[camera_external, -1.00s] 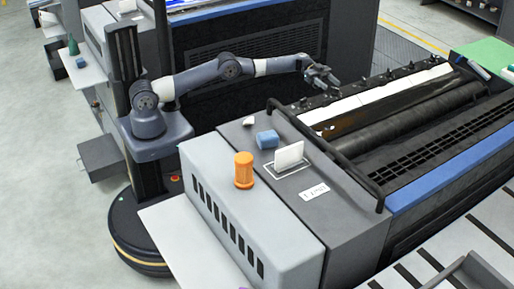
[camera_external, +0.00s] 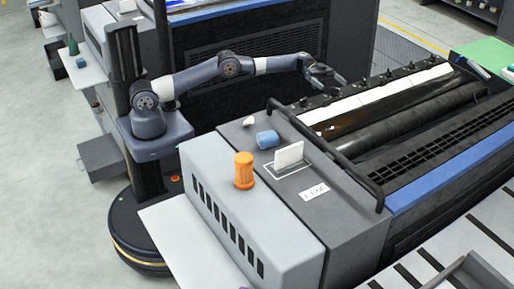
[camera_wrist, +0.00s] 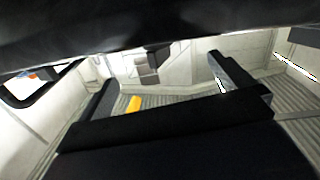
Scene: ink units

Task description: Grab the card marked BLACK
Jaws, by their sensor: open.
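My gripper (camera_external: 335,83) hangs over the back left edge of the open ink unit, near the end of its rollers. It is open and nothing shows between its fingers, which also appear apart in the wrist view (camera_wrist: 165,82). A blank-looking white card (camera_external: 289,156) stands upright on the grey cover in front, well below the gripper in the picture. A small white label (camera_external: 314,192) with dark lettering lies flat near it; I cannot read it surely. No card clearly marked BLACK can be made out in either view.
A blue cylinder (camera_external: 267,139) and an orange spool (camera_external: 244,171) stand on the front covers. A black rail (camera_external: 325,155) runs between the cover and the dark rollers (camera_external: 400,118). A pale strip (camera_external: 380,97) lies along the unit. The wrist view shows a yellow piece (camera_wrist: 134,104).

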